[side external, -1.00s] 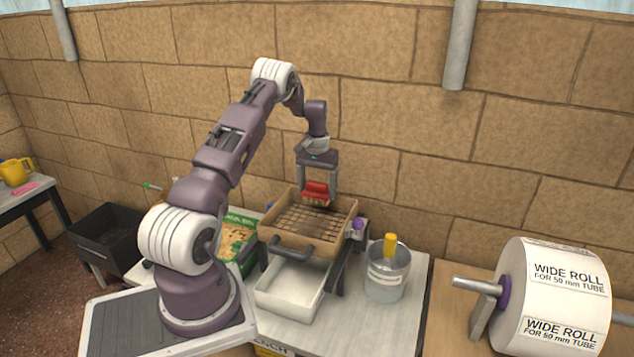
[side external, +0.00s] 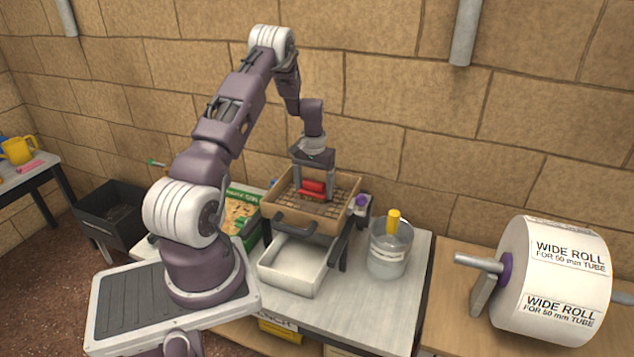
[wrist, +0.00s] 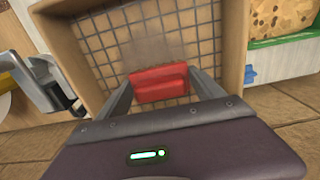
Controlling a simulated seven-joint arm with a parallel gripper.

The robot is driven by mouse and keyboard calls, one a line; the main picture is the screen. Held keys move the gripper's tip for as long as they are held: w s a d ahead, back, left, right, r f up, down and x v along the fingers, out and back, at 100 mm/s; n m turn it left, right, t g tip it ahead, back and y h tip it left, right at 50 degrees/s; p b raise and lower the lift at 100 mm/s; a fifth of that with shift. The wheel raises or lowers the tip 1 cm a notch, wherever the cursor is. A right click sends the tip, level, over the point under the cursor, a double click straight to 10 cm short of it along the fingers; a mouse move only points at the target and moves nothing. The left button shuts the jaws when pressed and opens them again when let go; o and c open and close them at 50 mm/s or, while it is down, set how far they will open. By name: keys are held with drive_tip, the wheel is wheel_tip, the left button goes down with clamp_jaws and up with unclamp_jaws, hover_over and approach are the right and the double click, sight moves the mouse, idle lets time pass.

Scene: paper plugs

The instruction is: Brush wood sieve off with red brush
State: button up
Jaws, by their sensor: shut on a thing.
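The wood sieve (side external: 283,213) is a wooden-framed box with a wire mesh floor, standing on a dark stand above a white tray. It also fills much of the wrist view (wrist: 90,60). My gripper (side external: 313,190) is shut on the red brush (side external: 312,186) and holds it inside the sieve frame, low over the mesh. In the wrist view the red brush (wrist: 158,84) sits between the two fingers, against a dusty grey patch (wrist: 150,52) on the mesh. The bristles are mostly hidden, so I cannot tell whether they touch the mesh.
The white tray (side external: 290,278) lies under the sieve. A large paper roll (side external: 555,270) is at far right. The bench front right is clear.

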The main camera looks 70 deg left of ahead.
sight(323, 176)
drive_tip(key=shift+s+d, duration=2.95)
drive_tip(key=shift+w+a, duration=4.95)
drive_tip(key=shift+w+d, duration=0.3)
drive_tip(key=shift+s+d, duration=4.75)
drive_tip(key=shift+s, duration=0.15)
drive_tip(key=shift+w+a, duration=4.85)
drive_tip(key=shift+w, duration=0.05)
wheel_tip(323, 176, up, 8)
drive_tip(key=shift+r, duration=0.25)
